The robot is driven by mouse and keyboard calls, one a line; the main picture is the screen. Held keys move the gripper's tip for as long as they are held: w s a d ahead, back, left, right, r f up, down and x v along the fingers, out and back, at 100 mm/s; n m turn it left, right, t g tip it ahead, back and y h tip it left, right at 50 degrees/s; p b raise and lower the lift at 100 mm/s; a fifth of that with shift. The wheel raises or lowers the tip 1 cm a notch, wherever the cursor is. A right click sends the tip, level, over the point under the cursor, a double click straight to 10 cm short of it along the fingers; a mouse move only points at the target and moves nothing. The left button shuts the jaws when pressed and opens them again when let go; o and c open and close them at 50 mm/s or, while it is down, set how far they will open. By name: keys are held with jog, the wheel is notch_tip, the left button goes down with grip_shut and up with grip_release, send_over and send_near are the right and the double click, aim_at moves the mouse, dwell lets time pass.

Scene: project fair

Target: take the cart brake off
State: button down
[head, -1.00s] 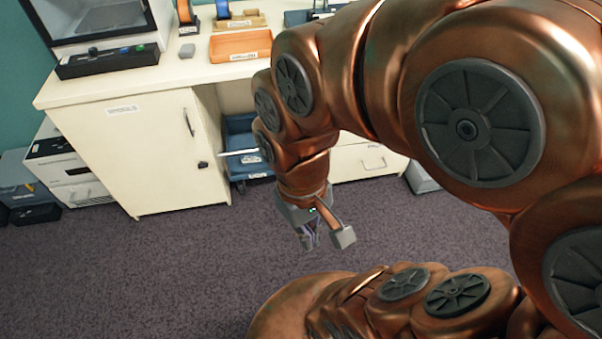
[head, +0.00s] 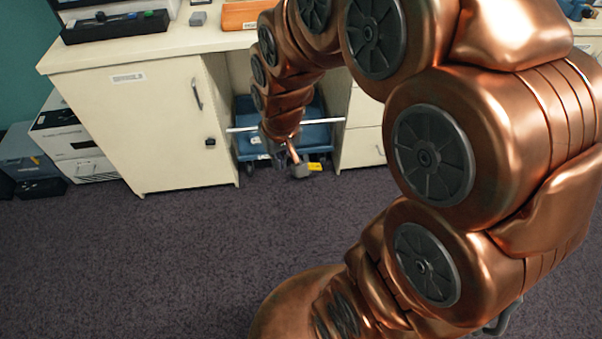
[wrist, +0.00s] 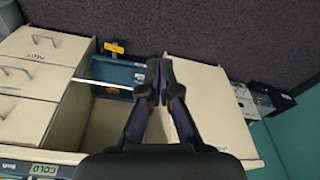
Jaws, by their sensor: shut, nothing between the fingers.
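The blue cart (head: 308,137) stands in the open bay under the cream desk, with a thin pale bar (head: 330,121) across its front. A small yellow tab (head: 315,167), perhaps the brake pedal, sticks out low at the cart's front. In the wrist view the cart (wrist: 118,74) and the yellow tab (wrist: 114,48) lie to the left of my fingers. My gripper (head: 298,170) is low in front of the cart, just left of the tab in the head view. In the wrist view my gripper (wrist: 159,72) is shut and empty. My arm hides part of the cart.
A closed desk cupboard (head: 150,130) stands left of the bay, and drawers (head: 363,140) stand right of it. A white printer-like box (head: 75,140) sits at the far left. The dark carpet (head: 160,260) in front is clear.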

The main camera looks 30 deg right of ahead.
jog(key=w+d+f+m+t+b, duration=0.15)
jog(key=w+d+f+b, duration=0.3)
jog(key=w+f, duration=0.5)
jog(key=w+d+f+t+h+b, duration=0.1)
jog(key=w+d+f+t+b, duration=0.3)
jog(key=w+f, duration=0.5)
jog(key=w+d+f+m+t+b, duration=0.1)
jog(key=w+d+f+b, duration=0.2)
jog(key=w+f+b, duration=0.55)
jog(key=w+d+f+m+t+h+b, duration=0.1)
jog(key=d+f, duration=0.4)
jog(key=f, duration=0.5)
jog(key=w+d+f+t+h+b, duration=0.1)
jog(key=d+f+b, duration=0.4)
jog(key=f, duration=0.5)
jog(key=d+f+m+t+h+b, duration=0.1)
jog(key=d+f+t+b, duration=0.3)
jog(key=f, duration=0.7)
jog(key=shift+w+d+m+h+b, duration=0.35)
jog(key=shift+w+d+h+b, duration=0.05)
jog(key=shift+d+h+b, duration=0.35)
